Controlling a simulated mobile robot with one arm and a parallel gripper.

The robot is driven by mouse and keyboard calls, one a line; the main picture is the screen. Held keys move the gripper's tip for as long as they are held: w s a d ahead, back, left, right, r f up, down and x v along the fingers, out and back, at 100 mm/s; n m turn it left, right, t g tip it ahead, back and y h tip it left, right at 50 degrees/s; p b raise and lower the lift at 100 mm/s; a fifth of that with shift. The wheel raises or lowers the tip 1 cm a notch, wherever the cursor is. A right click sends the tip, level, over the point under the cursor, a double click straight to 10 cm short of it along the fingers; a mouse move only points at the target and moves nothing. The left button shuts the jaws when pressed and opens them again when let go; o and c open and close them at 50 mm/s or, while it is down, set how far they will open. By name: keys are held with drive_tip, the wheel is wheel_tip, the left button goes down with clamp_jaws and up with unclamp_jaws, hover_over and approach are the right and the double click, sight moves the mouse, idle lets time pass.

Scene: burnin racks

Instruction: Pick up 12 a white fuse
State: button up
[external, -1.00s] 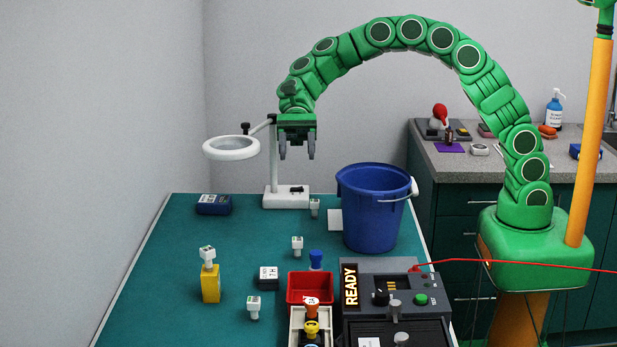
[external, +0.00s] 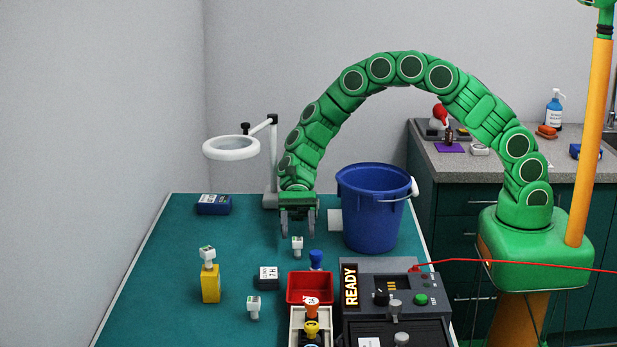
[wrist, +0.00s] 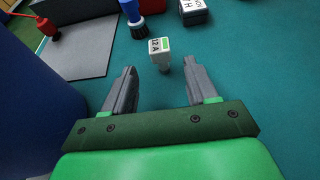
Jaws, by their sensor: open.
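A white fuse with a green band, marked 12 A (wrist: 160,45), stands upright on the bench. In the wrist view it is just beyond the fingertips, centred between them. In the external view this white fuse (external: 297,243) appears just below my gripper (external: 298,230). My gripper also shows in the wrist view (wrist: 160,70), open and empty, with its fingers apart. Other white fuses are one on a yellow block (external: 207,252) and one near the front (external: 254,303). Their ratings are too small to read.
A blue bucket (external: 368,215) stands close to the right of my gripper. A red bin (external: 308,289), a blue-topped piece (external: 316,257) and a tester (external: 350,262) are in front. A magnifier lamp (external: 231,148) is at back left. The left bench is largely clear.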

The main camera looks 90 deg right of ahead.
sight(298, 248)
drive_tip(key=shift+r+x, duration=0.15)
drive_tip(key=shift+x, duration=1.75)
drive_tip(key=shift+r+x, duration=0.15)
drive_tip(key=shift+x, duration=1.75)
drive_tip(key=shift+a, duration=0.15)
drive_tip(key=c, duration=1)
drive_tip(key=shift+c, duration=0.2)
drive_tip(key=shift+r, duration=0.1)
